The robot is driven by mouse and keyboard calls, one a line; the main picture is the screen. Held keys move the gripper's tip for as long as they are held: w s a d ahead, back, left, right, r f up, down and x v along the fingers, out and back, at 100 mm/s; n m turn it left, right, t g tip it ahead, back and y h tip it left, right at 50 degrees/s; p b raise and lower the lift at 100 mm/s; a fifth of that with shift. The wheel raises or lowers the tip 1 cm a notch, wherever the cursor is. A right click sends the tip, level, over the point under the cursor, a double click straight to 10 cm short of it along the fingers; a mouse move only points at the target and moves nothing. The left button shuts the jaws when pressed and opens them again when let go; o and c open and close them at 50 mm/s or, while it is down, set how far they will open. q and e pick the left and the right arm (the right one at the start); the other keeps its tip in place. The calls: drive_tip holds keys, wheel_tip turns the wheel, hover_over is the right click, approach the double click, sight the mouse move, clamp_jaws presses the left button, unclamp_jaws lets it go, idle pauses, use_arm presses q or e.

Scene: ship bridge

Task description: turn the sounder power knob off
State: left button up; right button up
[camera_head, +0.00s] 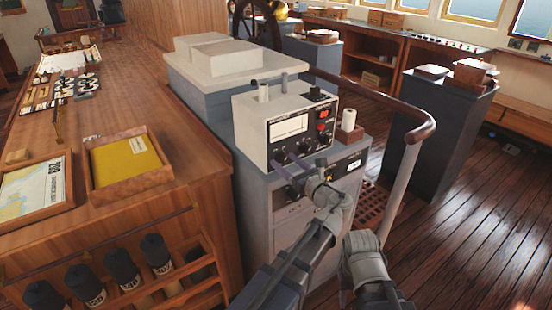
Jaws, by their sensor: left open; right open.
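The sounder is likely the white instrument box (255,118) on the grey console (255,205). Its dark front panel has a pale display (289,127), a red control (322,127) and several black knobs, including one at the lower left (279,158). The labels are too small to read, so I cannot tell which is the power knob. My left gripper (288,172) is open, in front of the panel's lower edge, its fingers pointing up toward the lower knobs. I cannot tell whether it touches one. Part of my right arm shows at the lower middle, but its fingers do not show.
A wooden table (190,125) with a yellow sheet in a tray (86,161) stands left. A curved wooden handrail (420,131) rises right of the console. Dark cabinets stand further right. The plank floor (470,240) at right is clear.

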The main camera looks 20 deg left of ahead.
use_arm(q)
drive_tip(key=shift+w+a, duration=0.15)
drive_tip(key=shift+r, duration=0.1)
clamp_jaws()
idle(0.4)
